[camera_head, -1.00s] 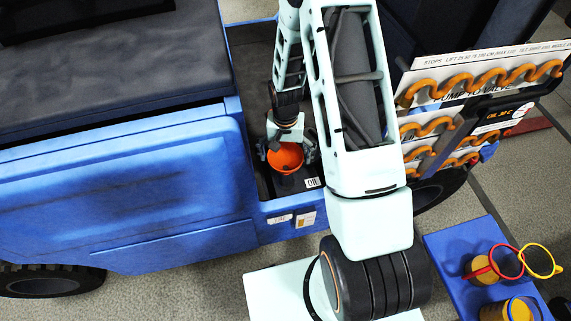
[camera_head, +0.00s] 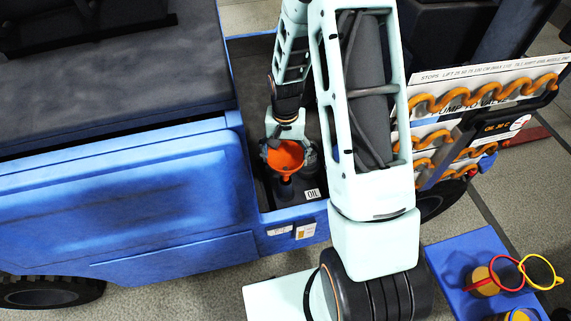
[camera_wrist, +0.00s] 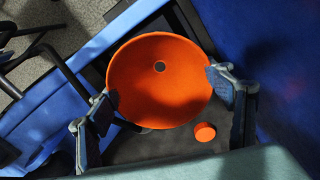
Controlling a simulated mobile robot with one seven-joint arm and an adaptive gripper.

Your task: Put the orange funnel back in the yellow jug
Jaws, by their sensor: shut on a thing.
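The orange funnel (camera_head: 286,155) is in the open bay of the blue vehicle, above a dark filler neck (camera_head: 285,190). Its spout points down towards the neck; I cannot tell whether its tip is clear of it. My gripper (camera_head: 288,143) is shut on the funnel. In the wrist view the fingers (camera_wrist: 165,100) sit on opposite sides of the funnel's round bowl (camera_wrist: 158,82). At the lower right of the head view, a yellow container (camera_head: 518,316) is cut off by the picture edge; I cannot tell whether it is the jug.
A blue stand (camera_head: 445,262) bears the yellow container, an orange-yellow item (camera_head: 484,281), a red ring (camera_head: 507,270) and a yellow ring (camera_head: 540,271). The bay's blue wall (camera_head: 292,212) is close. An orange cap (camera_wrist: 205,132) lies near the funnel. A hose board (camera_head: 490,75) stands right.

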